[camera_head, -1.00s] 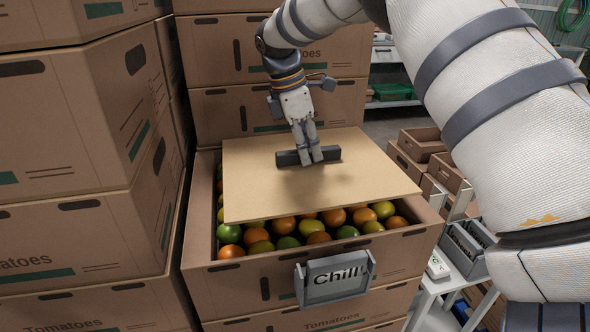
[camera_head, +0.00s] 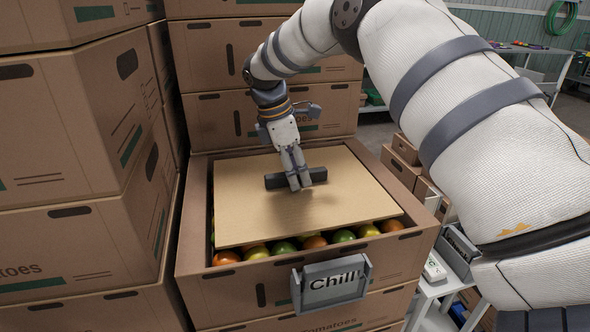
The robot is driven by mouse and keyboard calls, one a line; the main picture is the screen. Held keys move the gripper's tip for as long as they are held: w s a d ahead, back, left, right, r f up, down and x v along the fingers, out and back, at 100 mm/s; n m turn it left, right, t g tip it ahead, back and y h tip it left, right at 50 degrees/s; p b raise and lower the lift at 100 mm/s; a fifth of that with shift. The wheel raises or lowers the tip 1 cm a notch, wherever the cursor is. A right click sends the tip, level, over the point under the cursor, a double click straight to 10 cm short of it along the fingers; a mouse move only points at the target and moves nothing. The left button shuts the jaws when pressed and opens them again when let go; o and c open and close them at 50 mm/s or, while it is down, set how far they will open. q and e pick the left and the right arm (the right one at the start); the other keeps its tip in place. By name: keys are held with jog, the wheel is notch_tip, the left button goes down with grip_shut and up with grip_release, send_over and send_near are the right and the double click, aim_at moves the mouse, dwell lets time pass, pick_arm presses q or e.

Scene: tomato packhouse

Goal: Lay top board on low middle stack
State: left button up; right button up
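The top board (camera_head: 240,217) is a flat tan sheet with a dark bar handle (camera_head: 318,175) on its upper face. My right gripper (camera_head: 297,181) is at the handle, its fingers closed around it. The board lies over the open top box of the low middle stack (camera_head: 235,284), covering most of the opening. Orange, yellow and green tomatoes (camera_head: 256,252) show in a strip along the front. Whether the board touches the box rim or hovers just above it I cannot tell. My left gripper is not in view.
A grey holder with a "Chill" card (camera_head: 332,281) hangs on the box front. Tall box stacks stand at left (camera_head: 70,190) and behind (camera_head: 222,118). At right are a white table (camera_head: 432,290) and small brown boxes (camera_head: 402,165).

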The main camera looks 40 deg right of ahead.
jog(key=v, duration=1.2)
jog(key=shift+b, duration=0.3)
jog(key=shift+w+r, duration=0.1)
